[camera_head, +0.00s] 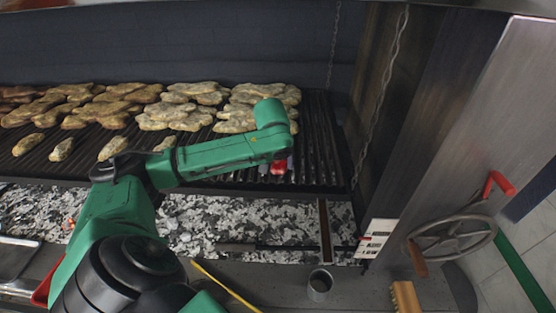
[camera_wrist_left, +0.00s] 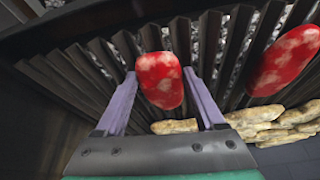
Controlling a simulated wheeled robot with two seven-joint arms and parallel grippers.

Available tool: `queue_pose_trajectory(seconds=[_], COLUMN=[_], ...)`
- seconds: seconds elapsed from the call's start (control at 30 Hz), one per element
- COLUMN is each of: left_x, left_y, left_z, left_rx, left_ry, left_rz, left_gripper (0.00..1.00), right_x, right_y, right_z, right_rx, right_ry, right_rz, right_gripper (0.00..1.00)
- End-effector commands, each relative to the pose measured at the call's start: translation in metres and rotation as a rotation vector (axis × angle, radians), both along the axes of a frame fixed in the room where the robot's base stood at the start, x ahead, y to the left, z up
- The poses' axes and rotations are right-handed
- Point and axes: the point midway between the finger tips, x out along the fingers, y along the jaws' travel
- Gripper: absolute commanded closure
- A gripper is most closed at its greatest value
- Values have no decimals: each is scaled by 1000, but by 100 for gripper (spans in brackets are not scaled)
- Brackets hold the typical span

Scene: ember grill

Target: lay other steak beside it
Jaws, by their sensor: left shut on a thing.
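My left gripper (camera_wrist_left: 159,76) is shut on a red, marbled steak (camera_wrist_left: 160,82), which sits between its two purple fingers over the dark grill bars. I cannot tell whether this steak touches the bars. A second red steak (camera_wrist_left: 286,62) lies on the grill to the right in the left wrist view, apart from the held one. In the head view, a bit of red steak (camera_head: 279,167) shows under the green left wrist, near the right end of the grill grate (camera_head: 318,150). My right gripper is not in view.
Several pale browned pieces (camera_head: 178,108) cover the back and left of the grate. The grate's right end is bare beside a hanging chain (camera_head: 378,100). Ash and embers (camera_head: 215,215) lie below. A metal cup (camera_head: 320,284) and a handwheel (camera_head: 452,238) are in front.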

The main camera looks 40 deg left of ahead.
Motion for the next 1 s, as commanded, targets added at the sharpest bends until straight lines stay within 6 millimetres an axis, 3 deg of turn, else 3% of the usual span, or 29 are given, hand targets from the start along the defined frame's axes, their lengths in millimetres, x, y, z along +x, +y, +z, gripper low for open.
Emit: queue_pose_trajectory(seconds=[0.17,0.2,0.23,0.57,0.67,1.0], left_x=[0,0,0,-2,-7,-35], left_y=[0,0,0,-1,-4,-21], left_z=[0,-1,-1,5,20,101], left_rx=[0,0,0,-1,1,-3], left_ry=[0,1,1,1,-3,-4], left_rz=[0,0,0,1,0,-1], left_gripper=[94,14,2,0,0,0], right_x=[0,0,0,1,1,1], right_y=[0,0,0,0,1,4], right_z=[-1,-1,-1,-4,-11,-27], right_rx=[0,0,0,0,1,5], right_ry=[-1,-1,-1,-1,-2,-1], right_rz=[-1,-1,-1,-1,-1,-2], right_gripper=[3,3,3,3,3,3])
